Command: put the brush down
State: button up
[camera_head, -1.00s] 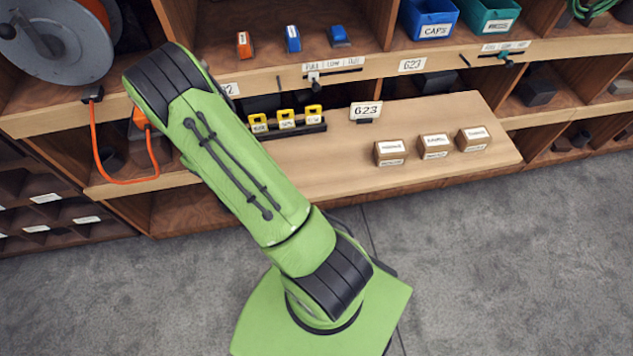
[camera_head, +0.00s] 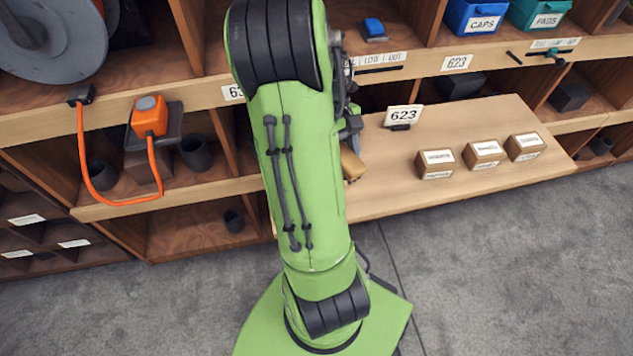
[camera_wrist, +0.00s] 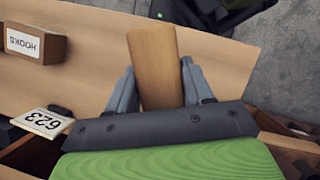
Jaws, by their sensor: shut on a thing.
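The brush shows as a plain wooden block or handle (camera_wrist: 153,48) between the two grey fingers of my gripper (camera_wrist: 157,72) in the wrist view. The fingers are shut on it from both sides. No bristles can be made out. In the head view the brush (camera_head: 351,164) is a small tan piece just right of my arm, over the light wooden shelf board (camera_head: 390,195). The gripper there is mostly hidden behind my arm. I cannot tell whether the brush touches the board.
A 623 sign (camera_head: 403,116) stands on the board, right of the gripper. Several small labelled boxes (camera_head: 484,153) sit further right, one marked HOOKS (camera_wrist: 35,44) in the wrist view. Bare board lies between them and my arm. An orange plug (camera_head: 149,116) is at left.

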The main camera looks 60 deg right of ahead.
notch_tip(320, 180, down, 10)
jog(key=b, duration=0.3)
jog(key=shift+s+b, duration=0.15)
jog(key=shift+b, duration=0.15)
jog(key=shift+f, duration=0.15)
jog(key=o, duration=1.3)
jog(key=shift+c, duration=0.2)
